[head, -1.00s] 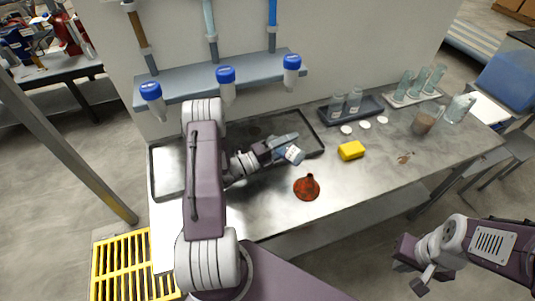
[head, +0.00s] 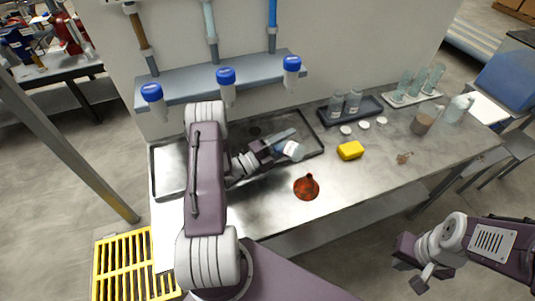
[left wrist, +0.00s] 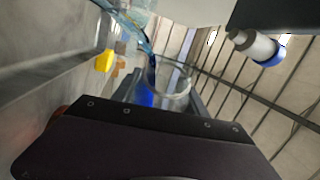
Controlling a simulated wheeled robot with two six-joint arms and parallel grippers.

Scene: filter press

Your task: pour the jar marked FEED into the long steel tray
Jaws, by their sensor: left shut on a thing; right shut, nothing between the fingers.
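My left gripper (head: 276,148) is shut on a clear jar (head: 292,151), which it holds tilted above the right part of the long steel tray (head: 160,187). The tray is dark, shallow and rimmed, and lies along the wall, partly hidden by my left arm. The jar has blue content inside. Its marking cannot be read. In the left wrist view the jar (left wrist: 174,88) shows beyond the gripper's dark body, with blue inside. My right gripper (head: 420,272) is shut and empty, off the bench's front at lower right.
Behind are two jars in a dark holder (head: 370,108), white lids (head: 365,125), a brown-filled beaker (head: 422,124) and a rack of tubes. A shelf (head: 190,84) with blue-capped tubes overhangs the tray.

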